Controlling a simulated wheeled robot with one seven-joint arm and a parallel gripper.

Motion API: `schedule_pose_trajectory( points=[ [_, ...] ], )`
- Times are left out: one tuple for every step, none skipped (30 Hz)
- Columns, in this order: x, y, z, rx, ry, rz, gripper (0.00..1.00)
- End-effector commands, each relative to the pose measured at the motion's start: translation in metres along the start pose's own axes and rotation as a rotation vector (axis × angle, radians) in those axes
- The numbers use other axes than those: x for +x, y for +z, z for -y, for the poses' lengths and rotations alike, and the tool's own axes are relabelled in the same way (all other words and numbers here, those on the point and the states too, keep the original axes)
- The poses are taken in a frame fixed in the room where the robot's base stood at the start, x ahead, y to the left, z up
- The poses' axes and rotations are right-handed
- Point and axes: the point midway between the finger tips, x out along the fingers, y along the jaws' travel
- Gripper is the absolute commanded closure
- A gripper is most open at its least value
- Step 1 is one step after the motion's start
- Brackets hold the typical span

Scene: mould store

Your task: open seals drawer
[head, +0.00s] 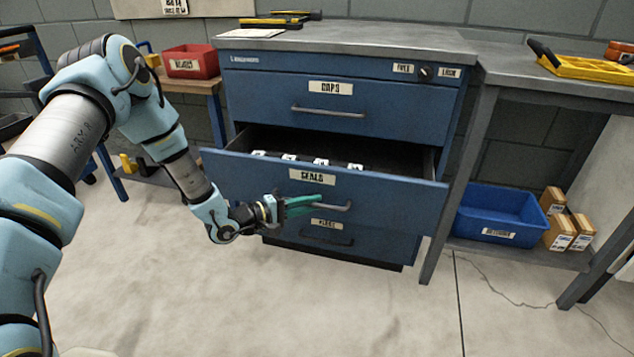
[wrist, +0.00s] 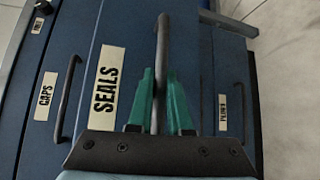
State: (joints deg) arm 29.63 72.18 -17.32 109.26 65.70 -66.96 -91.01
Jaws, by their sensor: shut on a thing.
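The blue seals drawer (head: 375,190) is the middle drawer of the cabinet and stands pulled out, with several small items showing inside at the back. Its label reads SEALS in the head view and in the wrist view (wrist: 108,88). My gripper (head: 300,205) has green fingers and is shut on the grey bar handle (head: 340,207) of this drawer. In the wrist view the handle (wrist: 162,50) runs between the two green fingertips (wrist: 160,90). The part of the handle behind the fingers is hidden in the head view.
The caps drawer (head: 372,112) above and the lower drawer (head: 370,250) are shut. A blue bin (head: 497,212) and several cartons (head: 560,235) sit on the right shelf. A red bin (head: 190,62) stands on the left bench. The floor in front (head: 300,310) is clear.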

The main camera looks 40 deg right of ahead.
Motion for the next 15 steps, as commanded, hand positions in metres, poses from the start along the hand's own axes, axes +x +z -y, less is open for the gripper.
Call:
schedule_pose_trajectory(
  points=[
    [-0.01,0.009,-0.001,-0.006,-0.001,-0.002,1.0],
    [-0.015,0.013,0.001,-0.007,-0.001,-0.002,1.0],
    [-0.02,0.019,0.003,-0.005,-0.001,-0.002,1.0],
    [-0.024,0.023,0.004,-0.005,0.0,-0.002,1.0],
    [-0.028,0.026,0.005,-0.005,0.0,-0.002,1.0],
    [-0.032,0.031,0.007,-0.005,0.0,-0.002,1.0],
    [-0.035,0.034,0.008,-0.004,0.0,-0.003,1.0],
    [-0.038,0.037,0.009,-0.004,0.0,-0.003,1.0],
    [-0.042,0.041,0.01,-0.003,0.0,-0.002,1.0],
    [-0.044,0.043,0.011,-0.003,0.0,-0.002,1.0],
    [-0.046,0.045,0.012,-0.002,0.0,-0.002,1.0],
    [-0.048,0.047,0.013,-0.001,0.001,-0.002,1.0],
    [-0.05,0.049,0.013,-0.001,0.001,-0.002,1.0],
    [-0.051,0.05,0.014,-0.001,0.001,-0.002,1.0],
    [-0.053,0.051,0.014,-0.001,0.002,-0.002,1.0]
  ],
)
